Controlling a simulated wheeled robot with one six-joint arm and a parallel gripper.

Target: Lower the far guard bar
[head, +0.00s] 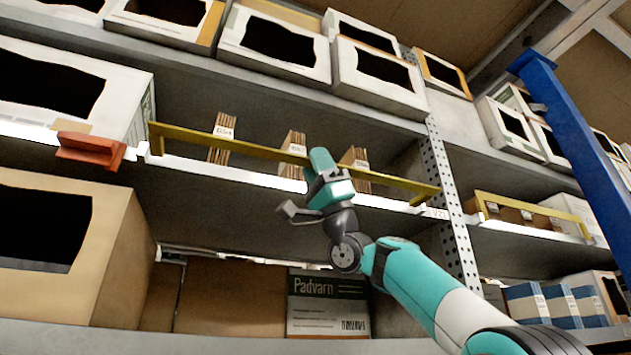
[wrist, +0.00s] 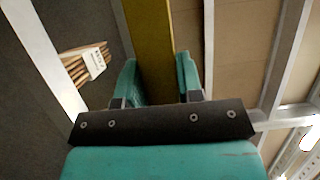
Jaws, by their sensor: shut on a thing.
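A long yellow guard bar (head: 265,152) runs across the front of the middle shelf bay, raised a little above the white shelf edge, with a bracket at each end. My gripper (head: 320,165) is at the bar, right of its middle. In the wrist view the bar (wrist: 150,40) passes between the two teal fingers of my gripper (wrist: 158,78), which are shut on it. A second yellow guard bar (head: 530,212) spans the bay to the right, clear of my gripper. The finger contact is partly hidden in the head view.
Brown card packs (head: 223,140) stand on the shelf behind the bar; some also show in the wrist view (wrist: 85,64). A perforated upright (head: 452,215) and a blue post (head: 580,130) stand to the right.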

